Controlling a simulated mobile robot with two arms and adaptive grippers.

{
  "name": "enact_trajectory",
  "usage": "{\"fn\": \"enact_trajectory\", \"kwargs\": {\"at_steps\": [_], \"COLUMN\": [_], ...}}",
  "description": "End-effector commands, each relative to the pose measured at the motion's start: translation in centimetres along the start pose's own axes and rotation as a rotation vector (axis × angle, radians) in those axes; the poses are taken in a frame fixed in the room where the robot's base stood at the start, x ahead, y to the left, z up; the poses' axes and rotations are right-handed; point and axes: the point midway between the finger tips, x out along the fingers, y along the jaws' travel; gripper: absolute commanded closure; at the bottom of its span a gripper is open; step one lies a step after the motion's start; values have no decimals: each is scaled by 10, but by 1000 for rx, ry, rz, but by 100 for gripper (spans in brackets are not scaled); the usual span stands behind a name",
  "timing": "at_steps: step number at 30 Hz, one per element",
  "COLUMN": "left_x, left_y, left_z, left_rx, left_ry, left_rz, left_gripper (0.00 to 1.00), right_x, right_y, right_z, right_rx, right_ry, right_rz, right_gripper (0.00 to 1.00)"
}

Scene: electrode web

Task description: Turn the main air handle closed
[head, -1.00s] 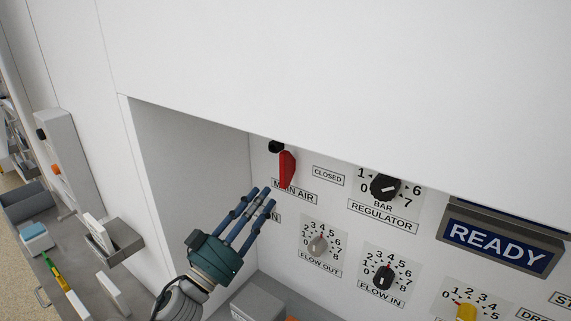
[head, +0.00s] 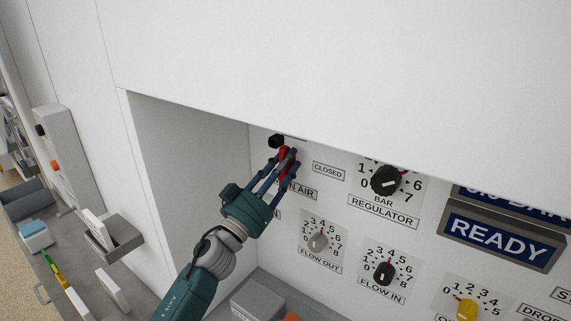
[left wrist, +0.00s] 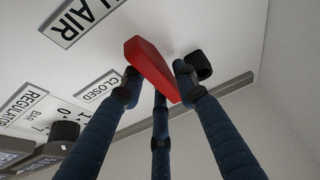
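The red main air handle (head: 284,154) is on the white panel, hanging down from its pivot, with the MAIN AIR label partly covered below it. The CLOSED label (head: 328,170) is to its right. My left gripper (head: 284,160) is at the handle, with its blue fingers on either side of it. In the left wrist view the red handle (left wrist: 152,70) lies between the spread fingertips, which look open around it. I cannot tell whether any finger touches it. My right gripper is not in view.
A black knob (head: 276,141) is just above the handle. The regulator dial (head: 386,180), flow out knob (head: 318,242), flow in knob (head: 384,273) and yellow knob (head: 467,309) are to the right. The recess's side wall (head: 190,160) is left of my arm.

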Motion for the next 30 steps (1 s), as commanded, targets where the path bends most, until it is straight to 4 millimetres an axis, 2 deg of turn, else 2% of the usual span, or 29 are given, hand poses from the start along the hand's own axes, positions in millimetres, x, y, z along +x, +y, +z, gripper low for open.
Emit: {"fn": "enact_trajectory", "kwargs": {"at_steps": [1, 5, 6, 19, 30], "left_x": [0, 0, 0, -1, -1], "left_y": [0, 0, 0, 0, 2], "left_z": [0, 0, 0, 0, 2], "left_rx": [0, 0, 0, 69, 342], "left_ry": [0, 0, 0, 0, 0], "left_rz": [0, 0, 0, 29, 141], "left_gripper": [70, 96, 100, 100, 100], "right_x": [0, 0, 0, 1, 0], "right_y": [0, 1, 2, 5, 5], "right_z": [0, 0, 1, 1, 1], "right_rx": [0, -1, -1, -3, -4], "right_ry": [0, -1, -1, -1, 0], "right_rz": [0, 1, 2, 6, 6], "right_gripper": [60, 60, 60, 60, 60]}}
